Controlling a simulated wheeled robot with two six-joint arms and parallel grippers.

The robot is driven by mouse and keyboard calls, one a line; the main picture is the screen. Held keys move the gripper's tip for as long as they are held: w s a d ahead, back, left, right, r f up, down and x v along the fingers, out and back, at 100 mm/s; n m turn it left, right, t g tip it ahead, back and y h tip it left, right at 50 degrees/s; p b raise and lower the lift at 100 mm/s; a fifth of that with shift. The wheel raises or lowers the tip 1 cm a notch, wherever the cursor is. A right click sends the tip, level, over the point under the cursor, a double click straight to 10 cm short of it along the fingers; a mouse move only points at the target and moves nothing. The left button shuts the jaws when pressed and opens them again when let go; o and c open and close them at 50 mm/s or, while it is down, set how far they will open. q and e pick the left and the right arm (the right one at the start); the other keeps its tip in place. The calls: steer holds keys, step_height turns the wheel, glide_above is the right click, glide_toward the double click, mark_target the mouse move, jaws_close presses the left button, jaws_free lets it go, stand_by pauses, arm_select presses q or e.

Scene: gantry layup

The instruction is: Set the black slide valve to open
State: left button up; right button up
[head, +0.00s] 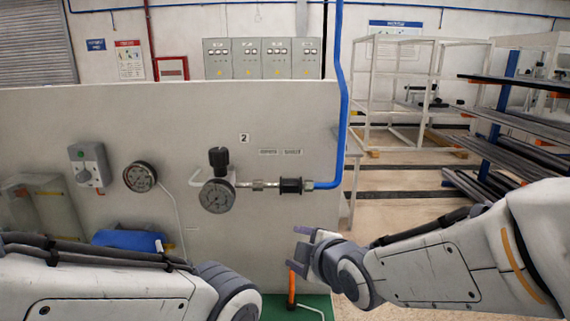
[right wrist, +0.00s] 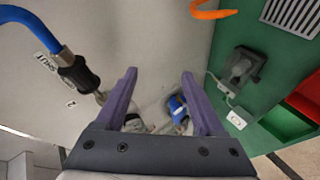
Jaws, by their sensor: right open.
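The black slide valve (head: 291,185) is a short dark sleeve on the line on the pale panel, between a metal fitting (head: 258,184) and a blue hose (head: 328,184). It also shows at the left in the right wrist view (right wrist: 78,74), beside a small label that seems to read SHUT (right wrist: 47,61). The sleeve's exact position along the line is hard to tell. My right gripper (head: 303,236) is open and empty, below and slightly right of the valve, apart from it. In the right wrist view its purple fingers (right wrist: 160,76) are spread. My left gripper is out of view.
A round gauge (head: 217,196) and a black knob (head: 218,157) are left of the valve. Another gauge (head: 140,177) and a grey switch box (head: 90,165) are farther left. Racks (head: 500,140) stand at the right.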

mark_target(292, 186)
steer(key=w+r+n+t, duration=0.1)
steer(key=r, duration=0.2)
steer(key=w+d+r+n+t+p, duration=0.1)
steer(key=w+r, duration=0.1)
steer(key=r, duration=0.1)
steer(key=w+r+n+t+y+p, duration=0.1)
steer(key=r+n, duration=0.1)
steer(key=r, duration=0.1)
steer(key=shift+w+d+r+t, duration=0.1)
steer(key=shift+w+d+t, duration=0.05)
steer(key=shift+w+t, duration=0.15)
steer(key=p+x, duration=0.3)
steer(key=x, duration=0.6)
steer(key=shift+r+p, duration=0.1)
steer(key=shift+p, duration=0.25)
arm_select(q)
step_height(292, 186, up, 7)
arm_select(e)
steer(key=shift+w+a, duration=0.35)
steer(key=shift+w, duration=0.2)
jaws_close()
steer(key=shift+f, duration=0.2)
